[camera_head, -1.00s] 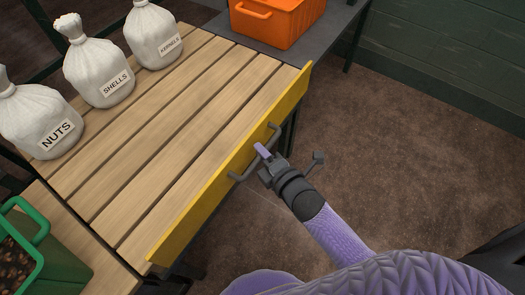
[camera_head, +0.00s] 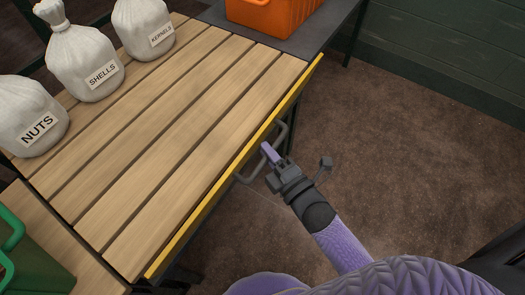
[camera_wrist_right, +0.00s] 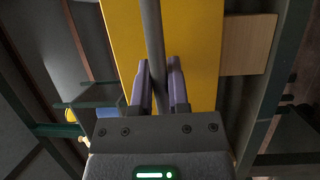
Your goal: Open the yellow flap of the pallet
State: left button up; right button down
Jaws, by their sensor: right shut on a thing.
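The yellow flap (camera_head: 220,187) runs along the right edge of the slatted wooden pallet top (camera_head: 190,135). In the head view it shows almost edge-on, as a thin yellow strip. A grey bar handle (camera_head: 245,178) sticks out from its outer side. My right gripper (camera_head: 269,153) is shut on this handle. In the right wrist view the handle bar (camera_wrist_right: 152,35) passes between the two purple fingers (camera_wrist_right: 160,75), in front of the yellow face (camera_wrist_right: 200,60). My left gripper is not in view.
White sacks marked NUTS (camera_head: 30,115), SHELLS (camera_head: 84,62) and KERNELS (camera_head: 143,27) stand on the pallet top's left side. An orange crate (camera_head: 275,15) stands at the back, a green crate (camera_head: 35,270) at the lower left. The brown floor (camera_head: 420,130) to the right is clear.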

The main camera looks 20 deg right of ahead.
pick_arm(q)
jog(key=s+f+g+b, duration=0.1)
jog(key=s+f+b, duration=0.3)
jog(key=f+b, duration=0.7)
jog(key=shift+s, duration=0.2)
pick_arm(e)
notch_tip(320, 180, down, 9)
jog(key=s+d+m+t, duration=0.1)
jog(key=m+t, duration=0.1)
jog(key=t, duration=0.2)
jog(key=shift+s+m, duration=0.25)
jog(key=shift+m, duration=0.05)
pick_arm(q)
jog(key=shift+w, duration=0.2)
pick_arm(e)
jog(key=shift+d+f, duration=0.1)
jog(key=shift+f, duration=0.05)
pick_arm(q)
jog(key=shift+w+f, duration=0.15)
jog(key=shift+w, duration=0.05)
pick_arm(e)
jog(key=c, duration=0.6)
grip_release()
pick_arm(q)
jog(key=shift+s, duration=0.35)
